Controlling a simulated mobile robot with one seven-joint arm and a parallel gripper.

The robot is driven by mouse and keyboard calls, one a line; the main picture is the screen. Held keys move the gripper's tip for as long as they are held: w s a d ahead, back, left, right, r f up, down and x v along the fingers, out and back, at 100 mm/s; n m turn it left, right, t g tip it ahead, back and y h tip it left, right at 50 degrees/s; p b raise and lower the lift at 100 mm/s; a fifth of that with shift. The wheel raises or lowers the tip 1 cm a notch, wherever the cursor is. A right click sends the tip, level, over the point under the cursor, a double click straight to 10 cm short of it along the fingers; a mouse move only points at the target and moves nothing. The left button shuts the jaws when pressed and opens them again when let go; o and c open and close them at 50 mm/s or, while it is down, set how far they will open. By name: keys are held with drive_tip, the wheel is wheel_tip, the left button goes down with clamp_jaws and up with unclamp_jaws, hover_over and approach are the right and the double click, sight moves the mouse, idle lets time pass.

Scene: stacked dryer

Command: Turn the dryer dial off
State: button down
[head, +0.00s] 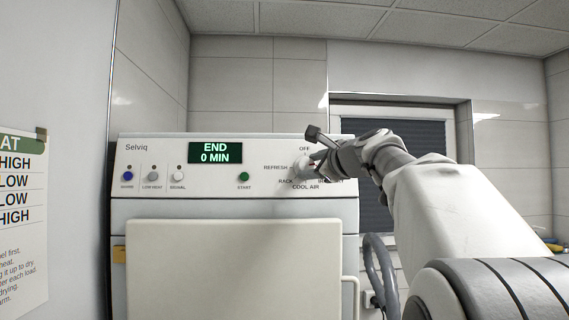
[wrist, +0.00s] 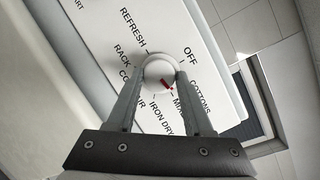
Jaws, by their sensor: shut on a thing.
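The dryer dial (head: 301,168) is a round white knob at the right end of the dryer's panel. In the wrist view the dial (wrist: 159,70) shows a red mark on its lower right, pointing toward the partly hidden "MIX..." label and away from "OFF" (wrist: 190,57). My gripper (head: 315,163) is at the dial, coming from the right. In the wrist view its two fingers (wrist: 160,82) are shut on the dial, one on each side. The dryer (head: 150,215) has a lit display (head: 215,152) reading "END 0 MIN". My gripper hides part of the dial's right side and labels in the head view.
Several panel buttons lie left of the dial, including a green START button (head: 243,176). The dryer door (head: 235,265) is below the panel. A grey hose (head: 381,270) runs beside the dryer on the right. A paper chart (head: 20,210) hangs at the left.

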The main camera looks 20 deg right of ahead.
drive_tip(key=n+p, duration=0.1)
drive_tip(key=n, duration=0.1)
drive_tip(key=n+g+p, duration=0.1)
drive_tip(key=n, duration=0.1)
drive_tip(key=shift+r+p, duration=0.35)
drive_tip(key=shift+r, duration=0.05)
drive_tip(key=n+p, duration=0.1)
drive_tip(key=n, duration=0.1)
drive_tip(key=n+g+p, duration=0.1)
drive_tip(key=n, duration=0.1)
drive_tip(key=shift+w+r+g, duration=0.1)
drive_tip(key=shift+g, duration=0.2)
drive_tip(key=n+g+p, duration=0.1)
drive_tip(key=n+p, duration=0.1)
drive_tip(key=n, duration=0.1)
drive_tip(key=shift+a+n+h+p, duration=0.1)
drive_tip(key=shift+n+h+p, duration=0.2)
drive_tip(key=shift+h+p, duration=0.1)
drive_tip(key=shift+a+n+g+h+p, duration=0.1)
drive_tip(key=shift+n+g+h+p, duration=0.5)
drive_tip(key=shift+n, duration=0.7)
drive_tip(key=shift+c, duration=1.5)
unclamp_jaws()
drive_tip(key=shift+w, duration=0.1)
